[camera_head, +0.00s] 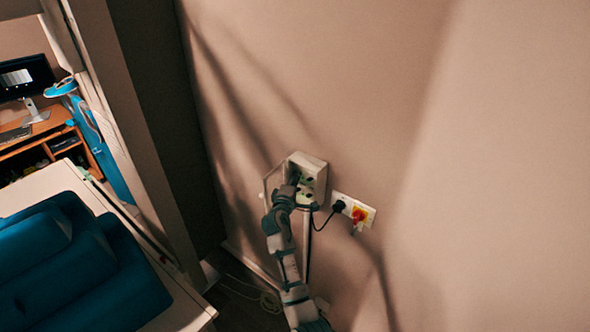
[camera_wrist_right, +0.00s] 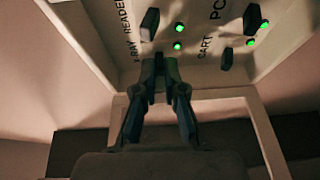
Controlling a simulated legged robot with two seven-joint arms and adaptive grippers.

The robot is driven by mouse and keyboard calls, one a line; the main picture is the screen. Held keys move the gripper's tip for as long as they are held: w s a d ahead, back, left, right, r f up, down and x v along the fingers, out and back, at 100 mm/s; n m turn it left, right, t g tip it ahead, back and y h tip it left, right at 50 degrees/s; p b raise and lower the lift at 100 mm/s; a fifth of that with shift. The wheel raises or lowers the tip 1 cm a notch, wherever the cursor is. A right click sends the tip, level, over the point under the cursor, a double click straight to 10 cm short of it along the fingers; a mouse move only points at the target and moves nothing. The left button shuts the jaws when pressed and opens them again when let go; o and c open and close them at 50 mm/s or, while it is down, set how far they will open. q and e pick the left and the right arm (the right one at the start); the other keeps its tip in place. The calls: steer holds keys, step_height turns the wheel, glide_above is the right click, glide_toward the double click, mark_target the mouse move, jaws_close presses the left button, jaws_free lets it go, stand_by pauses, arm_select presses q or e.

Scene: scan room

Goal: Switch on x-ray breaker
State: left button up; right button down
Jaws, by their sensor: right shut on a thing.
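The white breaker box (camera_head: 314,166) is on the wall in the head view, with its door frame swung open at its left. In the right wrist view its panel (camera_wrist_right: 205,70) fills the top, with black switches and several lit green lights (camera_wrist_right: 178,46). Labels read X-RAY, READER, CART and PC. My right gripper (camera_head: 293,184) is at the panel. In the wrist view its fingertips (camera_wrist_right: 160,68) are closed together beside the X-RAY label, shut on the x-ray breaker switch, which they mostly hide. My left gripper is not in view.
A bed with blue cushions (camera_head: 70,265) stands at left. A desk with a monitor (camera_head: 27,78) is farther back.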

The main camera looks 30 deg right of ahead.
arm_select(q)
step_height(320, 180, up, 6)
steer(key=p, duration=0.4)
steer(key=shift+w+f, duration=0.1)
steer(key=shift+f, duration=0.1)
arm_select(e)
steer(key=shift+d+r+m+g+y, duration=0.1)
steer(key=shift+r+m+g+y, duration=0.15)
steer(key=shift+g+y, duration=0.25)
steer(key=shift+r+m+g+y, duration=0.1)
steer(key=shift+m+g+y, duration=0.15)
steer(key=shift+g+y, duration=0.25)
steer(key=shift+y, duration=0.3)
steer(key=c, duration=1.4)
jaws_free()
steer(key=shift+o, duration=0.7)
steer(key=v, duration=1.2)
